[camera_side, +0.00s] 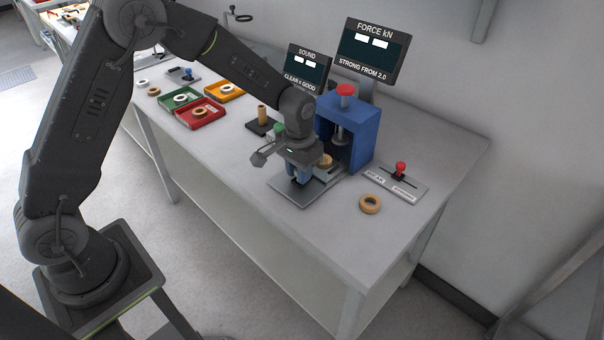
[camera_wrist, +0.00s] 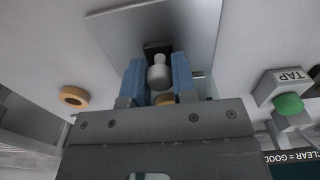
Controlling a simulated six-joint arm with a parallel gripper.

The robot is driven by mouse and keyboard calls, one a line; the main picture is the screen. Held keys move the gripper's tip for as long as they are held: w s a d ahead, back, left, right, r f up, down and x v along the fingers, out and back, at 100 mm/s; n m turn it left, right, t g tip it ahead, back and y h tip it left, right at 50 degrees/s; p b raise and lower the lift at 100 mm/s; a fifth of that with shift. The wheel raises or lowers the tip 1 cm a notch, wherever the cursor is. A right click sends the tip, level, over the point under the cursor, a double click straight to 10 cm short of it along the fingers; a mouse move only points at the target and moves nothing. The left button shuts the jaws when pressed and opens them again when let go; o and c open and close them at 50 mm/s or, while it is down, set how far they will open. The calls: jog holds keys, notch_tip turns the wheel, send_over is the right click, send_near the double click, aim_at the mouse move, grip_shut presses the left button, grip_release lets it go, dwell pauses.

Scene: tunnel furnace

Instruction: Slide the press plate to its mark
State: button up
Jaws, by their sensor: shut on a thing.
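The press plate (camera_side: 288,195) is a flat grey metal sheet on the table in front of the blue press (camera_side: 362,150). In the wrist view the plate (camera_wrist: 120,32) spreads at the top, with a pale upright knob (camera_wrist: 158,76) near its lower part. My gripper (camera_side: 299,176) is low over the plate, and its blue fingers stand on both sides of the knob, shut on it. A tan ring (camera_side: 326,160) sits at the press opening and is partly hidden by my gripper. I cannot make out the mark.
A loose tan ring (camera_side: 370,204) lies right of the plate. A red-knobbed slider (camera_side: 400,170) is at the right. A green button marked TAP (camera_wrist: 288,103) stands close by. Red tray (camera_side: 201,116), green and yellow trays are at the left. The front right table is clear.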

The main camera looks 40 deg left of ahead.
jog(key=shift+w+f, duration=0.15)
jog(key=shift+w, duration=1.4)
jog(key=shift+w+f, duration=0.15)
jog(key=shift+w, duration=1.35)
jog(key=o, duration=1.6)
notch_tip(320, 180, up, 7)
jog(key=shift+w+f, duration=0.15)
jog(key=shift+f, duration=0.05)
jog(key=shift+r, duration=0.45)
